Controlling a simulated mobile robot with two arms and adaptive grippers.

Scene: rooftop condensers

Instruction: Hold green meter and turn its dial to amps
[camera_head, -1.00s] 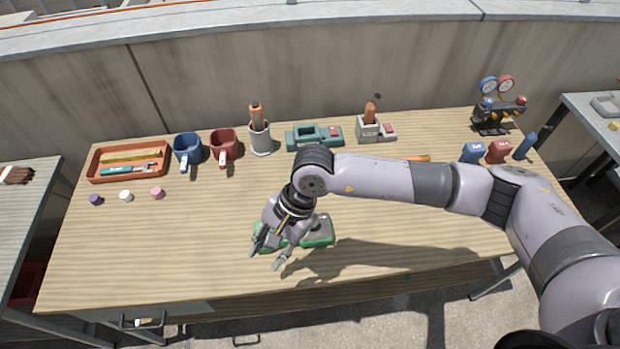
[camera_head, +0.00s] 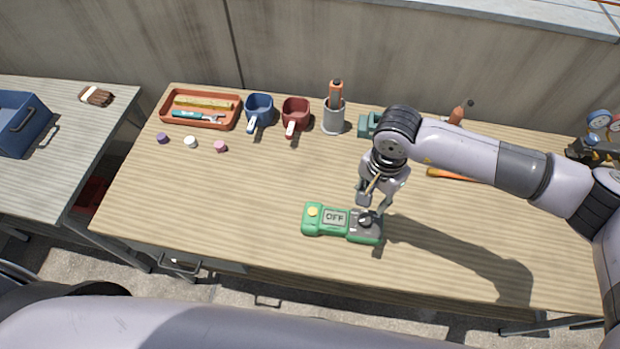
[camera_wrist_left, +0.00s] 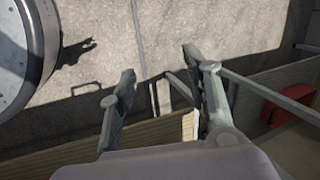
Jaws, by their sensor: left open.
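The green meter (camera_head: 324,231) lies flat near the front edge of the wooden table (camera_head: 250,185), with a yellow button at its left end and a display reading OFF. Its dark dial (camera_head: 366,219) is at the right end. In the head view, my right gripper (camera_head: 374,207) points down just over the dial, its two fingers apart; whether they touch the dial I cannot tell. My left gripper (camera_wrist_left: 158,66) is open and empty in the left wrist view, above the concrete floor near a table edge. It is out of the head view.
An orange tray (camera_head: 237,110), a blue mug (camera_head: 259,108), a red mug (camera_head: 296,112) and a grey holder (camera_head: 333,120) line the table's back. Three small caps, including a pink one (camera_head: 220,146), lie in front of the tray. The table left of the meter is clear.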

